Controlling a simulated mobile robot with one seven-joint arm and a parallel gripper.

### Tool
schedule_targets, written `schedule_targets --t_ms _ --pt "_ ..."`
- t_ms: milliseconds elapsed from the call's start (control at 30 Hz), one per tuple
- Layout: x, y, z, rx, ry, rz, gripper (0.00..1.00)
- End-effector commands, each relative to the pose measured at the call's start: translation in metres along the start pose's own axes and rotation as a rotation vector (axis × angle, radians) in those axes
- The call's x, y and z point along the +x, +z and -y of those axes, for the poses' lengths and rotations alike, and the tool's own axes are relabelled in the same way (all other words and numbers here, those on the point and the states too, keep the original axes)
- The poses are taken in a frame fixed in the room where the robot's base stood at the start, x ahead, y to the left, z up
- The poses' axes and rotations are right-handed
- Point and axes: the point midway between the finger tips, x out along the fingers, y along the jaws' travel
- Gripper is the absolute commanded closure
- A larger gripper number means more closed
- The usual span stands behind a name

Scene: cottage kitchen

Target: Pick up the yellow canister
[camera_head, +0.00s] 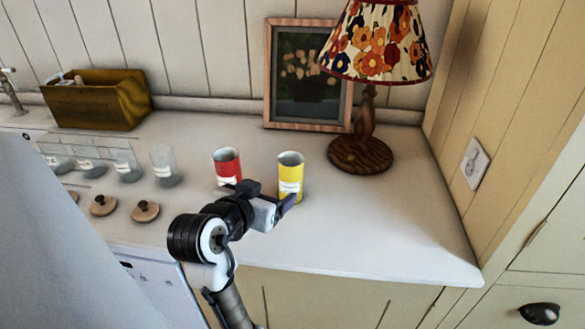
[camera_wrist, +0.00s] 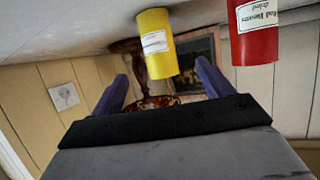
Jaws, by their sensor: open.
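The yellow canister (camera_head: 291,174) stands upright on the white countertop, with a white label on its front. It also shows in the wrist view (camera_wrist: 156,45), where the picture is upside down. My gripper (camera_head: 268,193) is in front of the canister. In the wrist view my gripper (camera_wrist: 160,85) has its two fingers apart, with nothing held between them.
A red canister (camera_head: 227,165) stands close to the left of the yellow one. A lamp (camera_head: 364,140) and a framed picture (camera_head: 303,75) stand behind. Glass jars (camera_head: 123,164) and lids (camera_head: 145,211) are to the left. The countertop (camera_head: 400,220) is clear at right.

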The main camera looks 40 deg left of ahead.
Motion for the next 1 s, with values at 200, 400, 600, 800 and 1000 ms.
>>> schedule_targets --t_ms 200,400,600,800,1000 --pt "0.045 0.0 -0.001 -0.001 0.003 0.002 0.21" --pt "0.069 0.0 0.0 -0.001 -0.001 0.0 0.21" --pt "0.085 -0.002 -0.001 -0.002 0.0 0.001 0.21" --pt "0.115 0.0 -0.002 -0.001 -0.001 0.0 0.21" --pt "0.124 0.002 -0.002 0.0 -0.004 -0.002 0.21"
